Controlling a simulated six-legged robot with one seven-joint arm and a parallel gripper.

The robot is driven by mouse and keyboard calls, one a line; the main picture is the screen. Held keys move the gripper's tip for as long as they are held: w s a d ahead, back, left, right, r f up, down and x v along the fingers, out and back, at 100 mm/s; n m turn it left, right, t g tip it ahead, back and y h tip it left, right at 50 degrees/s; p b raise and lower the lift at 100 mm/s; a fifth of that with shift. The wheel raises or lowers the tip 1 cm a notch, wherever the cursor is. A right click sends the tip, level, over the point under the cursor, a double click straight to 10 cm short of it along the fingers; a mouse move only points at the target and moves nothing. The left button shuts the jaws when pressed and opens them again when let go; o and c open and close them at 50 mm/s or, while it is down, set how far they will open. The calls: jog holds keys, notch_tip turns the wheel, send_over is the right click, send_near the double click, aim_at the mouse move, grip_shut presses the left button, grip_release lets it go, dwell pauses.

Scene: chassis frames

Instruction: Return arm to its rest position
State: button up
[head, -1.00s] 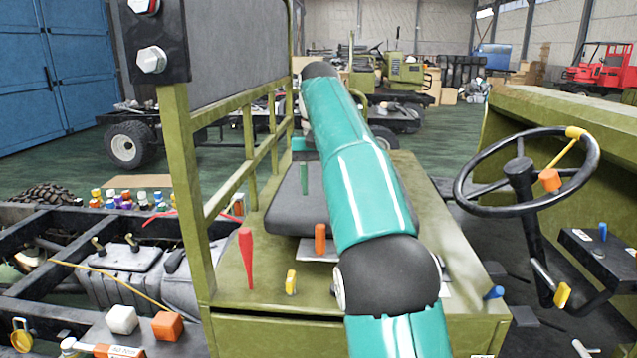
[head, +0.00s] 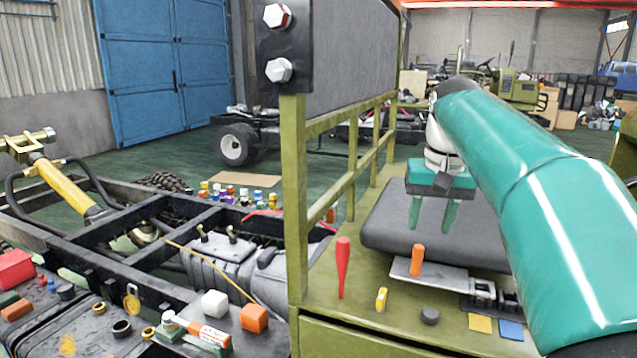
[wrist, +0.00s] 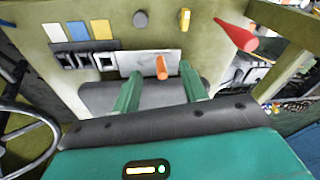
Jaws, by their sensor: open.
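My arm is teal and reaches in from the right of the head view. My gripper (head: 432,222) points down above the dark seat pad (head: 385,240), its two green fingers apart with nothing between them. In the wrist view my gripper (wrist: 162,92) also shows as two spread green fingers. Beyond the fingertips, an orange peg (wrist: 161,68) stands on a light metal plate (wrist: 137,62). The same orange peg (head: 416,258) and plate (head: 445,278) show in the head view, in front of the pad. I cannot tell the exact height of the fingertips over the pad.
A red tapered handle (head: 342,266) and a yellow piece (head: 381,298) stand on the olive deck. An olive post and rail (head: 297,200) rise to the left of the deck. A steering wheel (wrist: 25,140) is at the wrist view's left edge. Bottles and loose parts lie left.

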jog(key=s+a+f+n+t, duration=0.1)
jog(key=s+a+f+t, duration=0.1)
jog(key=s+f, duration=0.7)
jog(key=s+a+f+t, duration=0.1)
jog(key=s+a+f, duration=0.1)
jog(key=s+f, duration=0.7)
jog(key=s, duration=0.5)
jog(key=shift+s+a+n+t, duration=0.3)
jog(key=shift+s+n+t, duration=0.1)
jog(key=shift+d, duration=0.2)
